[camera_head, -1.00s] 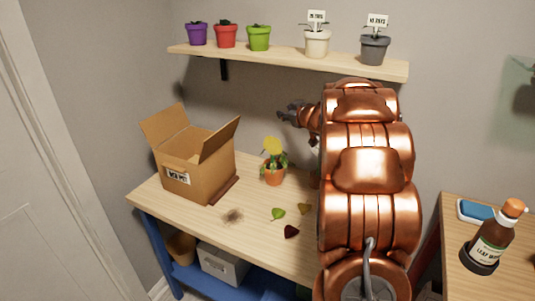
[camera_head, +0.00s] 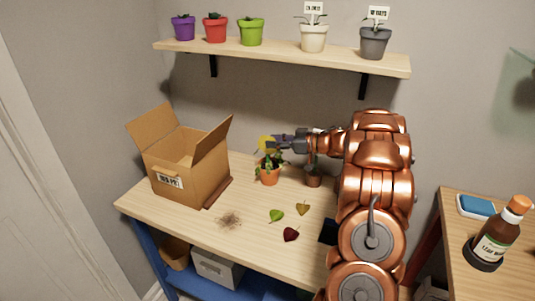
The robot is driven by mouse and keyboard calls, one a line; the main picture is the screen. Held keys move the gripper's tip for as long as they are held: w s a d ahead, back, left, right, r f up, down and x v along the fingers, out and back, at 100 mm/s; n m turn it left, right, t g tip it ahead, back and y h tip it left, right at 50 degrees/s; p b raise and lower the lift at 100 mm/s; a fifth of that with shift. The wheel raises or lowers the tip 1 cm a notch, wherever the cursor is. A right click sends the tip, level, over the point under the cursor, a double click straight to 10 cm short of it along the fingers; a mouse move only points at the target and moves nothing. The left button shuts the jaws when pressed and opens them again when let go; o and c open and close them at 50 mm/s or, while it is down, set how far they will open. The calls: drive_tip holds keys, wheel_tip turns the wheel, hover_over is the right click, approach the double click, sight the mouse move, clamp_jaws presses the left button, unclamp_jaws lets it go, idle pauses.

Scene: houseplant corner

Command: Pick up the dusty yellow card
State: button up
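The dusty yellow card (camera_head: 266,143) is a small yellow piece standing above the leaves of a plant in an orange pot (camera_head: 270,178) on the wooden table. My gripper (camera_head: 278,143) reaches in from the right at the card's height, with its dark fingertips at the card's right edge. The card's right side is partly hidden by the fingers. I cannot tell whether the fingers touch the card, or whether they are open or shut.
An open cardboard box (camera_head: 184,170) stands left on the table (camera_head: 245,243). A brown pot (camera_head: 313,179) is right of the plant. Green (camera_head: 276,216), yellowish (camera_head: 303,208) and dark red (camera_head: 291,234) leaves and a dirt patch (camera_head: 229,220) lie in front. A shelf (camera_head: 285,55) with several pots hangs above.

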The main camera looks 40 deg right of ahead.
sight(261, 141)
drive_tip(key=shift+p+x, duration=0.7)
drive_tip(key=shift+x, duration=2.1)
drive_tip(key=shift+w+d+f, duration=0.1)
drive_tip(key=shift+d, duration=0.05)
drive_tip(key=shift+c, duration=0.2)
clamp_jaws()
